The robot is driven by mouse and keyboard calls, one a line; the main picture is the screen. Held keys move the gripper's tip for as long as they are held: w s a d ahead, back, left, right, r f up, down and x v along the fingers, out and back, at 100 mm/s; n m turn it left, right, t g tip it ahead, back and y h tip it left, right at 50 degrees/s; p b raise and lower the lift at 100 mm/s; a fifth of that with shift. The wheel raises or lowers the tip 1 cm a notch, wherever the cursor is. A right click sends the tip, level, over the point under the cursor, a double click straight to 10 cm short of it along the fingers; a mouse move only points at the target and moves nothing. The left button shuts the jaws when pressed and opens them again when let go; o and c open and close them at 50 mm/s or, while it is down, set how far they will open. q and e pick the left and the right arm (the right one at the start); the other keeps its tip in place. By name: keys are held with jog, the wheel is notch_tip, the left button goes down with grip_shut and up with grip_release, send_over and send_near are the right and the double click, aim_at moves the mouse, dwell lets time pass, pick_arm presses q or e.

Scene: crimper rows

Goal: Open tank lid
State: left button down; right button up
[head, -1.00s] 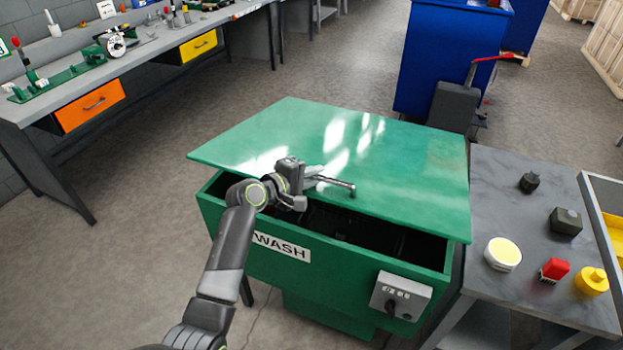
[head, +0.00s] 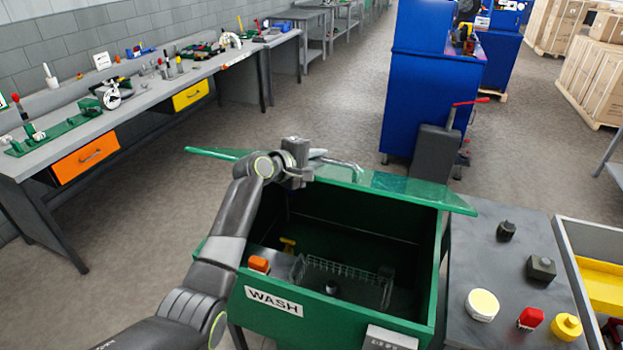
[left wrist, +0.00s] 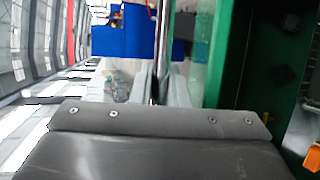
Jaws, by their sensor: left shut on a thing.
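The green wash tank (head: 420,270) stands in the middle of the head view, with a WASH label on its front. Its green lid (head: 400,188) is tilted up, seen nearly edge-on, and the inside of the tank shows. My left gripper (head: 318,164) is at the lid's front edge, shut on the lid's metal bar handle (head: 343,163). In the left wrist view the bar (left wrist: 160,60) runs between the fingers, beside the green lid. My right gripper is not in view.
Inside the tank are a wire basket (head: 345,275) and an orange item (head: 259,264). A grey side table (head: 500,270) at right holds a white-and-yellow tub, a red item and a yellow container. A workbench (head: 150,95) runs along the left wall.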

pick_arm(q)
jog(key=shift+w+d+r, duration=0.25)
jog(key=shift+w+r, duration=0.5)
jog(key=shift+r, duration=0.25)
jog(key=shift+w+d+r, duration=0.2)
jog(key=shift+w+r, duration=0.5)
jog(key=shift+r, duration=0.25)
jog(key=c, duration=1.4)
grip_release()
jog(key=shift+f, duration=0.1)
jog(key=shift+s+a, duration=0.1)
jog(key=shift+s+a, duration=0.3)
jog(key=b+v, duration=0.3)
jog(key=v, duration=1.3)
jog(key=shift+s+r+b, duration=0.2)
jog(key=shift+s+b, duration=0.05)
jog(key=shift+b, duration=0.1)
jog(key=shift+c, duration=0.2)
